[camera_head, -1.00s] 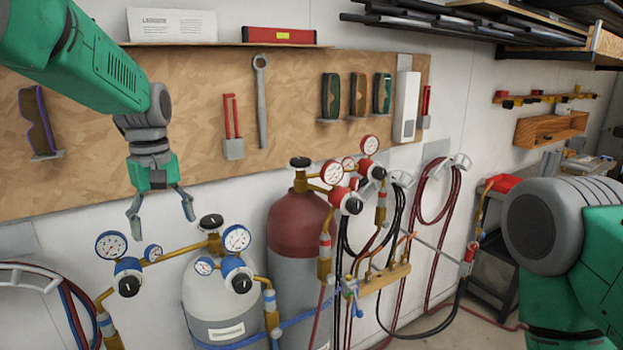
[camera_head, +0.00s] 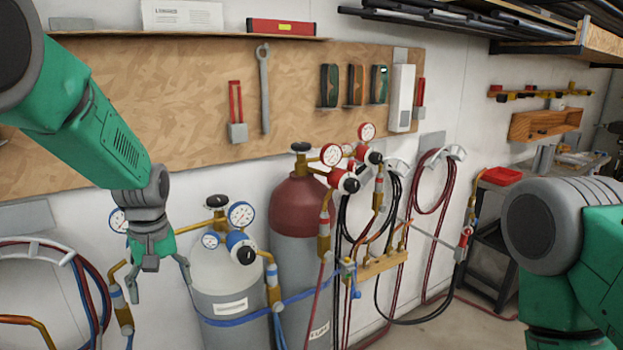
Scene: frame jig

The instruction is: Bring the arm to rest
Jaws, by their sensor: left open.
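My left arm comes in from the upper left, and its green and grey gripper (camera_head: 160,276) points down. Its two grey fingers are spread apart with nothing between them. In the picture it overlaps the left side of the grey gas cylinder (camera_head: 228,277) and hides part of its gauges; I cannot tell the gap in depth. My right arm (camera_head: 560,240) shows at the right edge as a green and grey link, and its gripper is out of view.
A dark red and grey cylinder (camera_head: 297,215) stands beside the grey one, with gauges and hoses. A tool board (camera_head: 200,95) hangs behind on the wall. Coiled hoses (camera_head: 438,190) hang to the right. Long dark bars (camera_head: 440,20) lie on a shelf at upper right.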

